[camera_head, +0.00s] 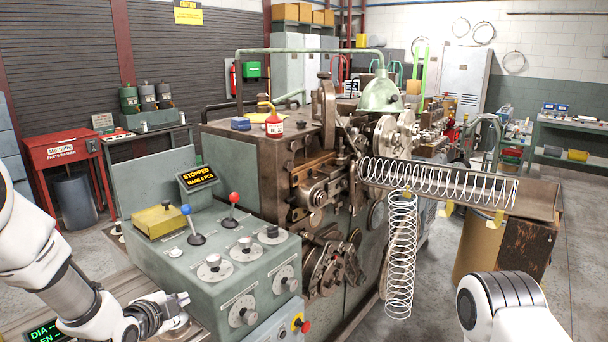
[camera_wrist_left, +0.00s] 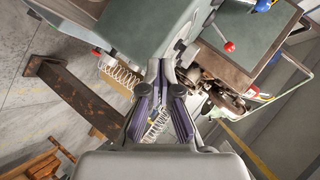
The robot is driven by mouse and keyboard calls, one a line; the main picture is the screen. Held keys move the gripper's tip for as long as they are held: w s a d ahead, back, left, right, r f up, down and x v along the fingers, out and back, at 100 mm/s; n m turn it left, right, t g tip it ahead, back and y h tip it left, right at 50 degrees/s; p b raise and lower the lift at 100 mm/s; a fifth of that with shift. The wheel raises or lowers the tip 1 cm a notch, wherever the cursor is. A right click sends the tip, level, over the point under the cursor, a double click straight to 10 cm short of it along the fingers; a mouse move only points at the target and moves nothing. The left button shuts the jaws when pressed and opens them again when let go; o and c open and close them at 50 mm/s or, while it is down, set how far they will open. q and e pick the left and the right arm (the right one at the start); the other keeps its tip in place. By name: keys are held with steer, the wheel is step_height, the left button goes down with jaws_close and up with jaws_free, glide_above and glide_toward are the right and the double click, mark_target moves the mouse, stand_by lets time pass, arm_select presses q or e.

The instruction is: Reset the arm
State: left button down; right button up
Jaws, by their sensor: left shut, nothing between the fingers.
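My left gripper (camera_head: 178,301) is low at the left of the head view, beside the front left of the grey-green control box (camera_head: 225,265). In the left wrist view its fingers (camera_wrist_left: 161,68) are shut with their tips together, and nothing is held between them. A coil spring (camera_wrist_left: 157,126) shows in the background behind the fingers. My right arm shows only as a white link at the bottom right of the head view; its gripper is out of view.
The control box carries a blue-knobbed lever (camera_head: 187,212), a red-knobbed lever (camera_head: 233,200) and a display reading STOPPED (camera_head: 197,177). The coiling machine (camera_head: 255,165) stands behind it. One long spring (camera_head: 440,183) lies across and another (camera_head: 401,255) hangs down. Open floor lies at the right.

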arm_select(q)
steer(key=s+d+f+n+g, duration=0.1)
steer(key=s+f+g, duration=0.2)
steer(key=s+f, duration=0.75)
steer(key=s+d+f+n+g, duration=0.1)
steer(key=s+f+g, duration=0.45)
steer(key=f, duration=0.75)
steer(key=s+f+n+g+y, duration=0.1)
steer(key=s+f+n+g, duration=0.1)
steer(key=s+n, duration=0.4)
steer(key=s+f+n+g+y, duration=0.1)
steer(key=s+f+n, duration=0.2)
steer(key=s+n, duration=0.4)
steer(key=s, duration=0.9)
steer(key=shift+s+n+g, duration=0.25)
steer(key=shift+n+g, duration=0.05)
steer(key=shift+g, duration=0.05)
steer(key=shift+a, duration=0.1)
